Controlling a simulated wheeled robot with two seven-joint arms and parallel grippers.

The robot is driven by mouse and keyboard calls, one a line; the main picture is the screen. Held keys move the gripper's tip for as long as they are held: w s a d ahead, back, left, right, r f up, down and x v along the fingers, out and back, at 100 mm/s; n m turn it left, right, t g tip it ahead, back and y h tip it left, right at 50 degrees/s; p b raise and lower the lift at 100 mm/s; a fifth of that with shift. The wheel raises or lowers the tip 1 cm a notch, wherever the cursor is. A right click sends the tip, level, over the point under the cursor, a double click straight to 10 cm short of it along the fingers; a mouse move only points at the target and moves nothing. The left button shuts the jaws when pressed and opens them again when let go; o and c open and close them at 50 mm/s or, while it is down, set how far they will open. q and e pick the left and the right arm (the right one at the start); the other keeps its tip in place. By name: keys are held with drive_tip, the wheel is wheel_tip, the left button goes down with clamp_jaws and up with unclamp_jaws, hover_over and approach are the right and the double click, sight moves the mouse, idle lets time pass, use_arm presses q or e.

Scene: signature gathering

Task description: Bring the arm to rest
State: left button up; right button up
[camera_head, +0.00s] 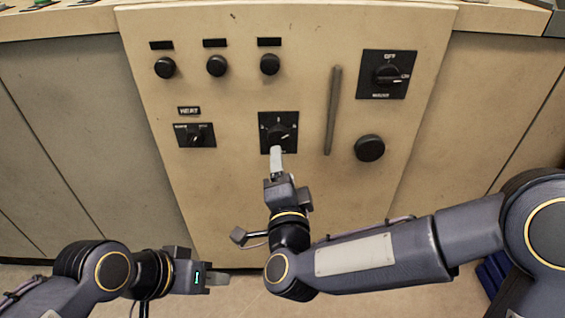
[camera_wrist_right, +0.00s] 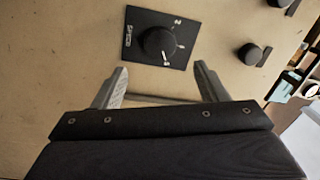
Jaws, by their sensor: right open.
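My right gripper (camera_head: 276,156) is in front of the beige control panel (camera_head: 230,215), just below a black rotary knob on a dark square plate (camera_head: 280,133). In the right wrist view the fingers of my right gripper (camera_wrist_right: 161,72) are spread apart with nothing between them. The knob (camera_wrist_right: 158,42) there sits beyond the fingertips, on a plate lettered SPEED, apart from both fingers. My left gripper (camera_head: 217,279) is low at the left, away from the panel controls, seen side-on. The gap between its fingers is hidden.
The panel carries several round black knobs (camera_head: 216,65), a HEAT switch (camera_head: 195,135), a large rotary switch (camera_head: 386,74), a round black knob (camera_head: 369,148) and a raised vertical handle (camera_head: 333,110). Blue objects (camera_head: 494,272) lie on the floor at right.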

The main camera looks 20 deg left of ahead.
idle(0.3)
drive_tip(key=s+d+n+g+y, duration=0.15)
drive_tip(key=d+n+g, duration=0.55)
drive_tip(key=d, duration=1.2)
drive_tip(key=s+d+f+n+g+h, duration=0.1)
drive_tip(key=s+d+f+g, duration=0.15)
drive_tip(key=s+d, duration=0.35)
drive_tip(key=s+d+f+g+h, duration=0.1)
drive_tip(key=s+d+f+h, duration=0.15)
drive_tip(key=s, duration=0.45)
drive_tip(key=s+d+f+n+g, duration=0.1)
drive_tip(key=s+d+f+g, duration=0.1)
drive_tip(key=s+d+f, duration=0.4)
wheel_tip(320, 180, up, 39)
drive_tip(key=p, duration=3.7)
drive_tip(key=shift+a, duration=0.45)
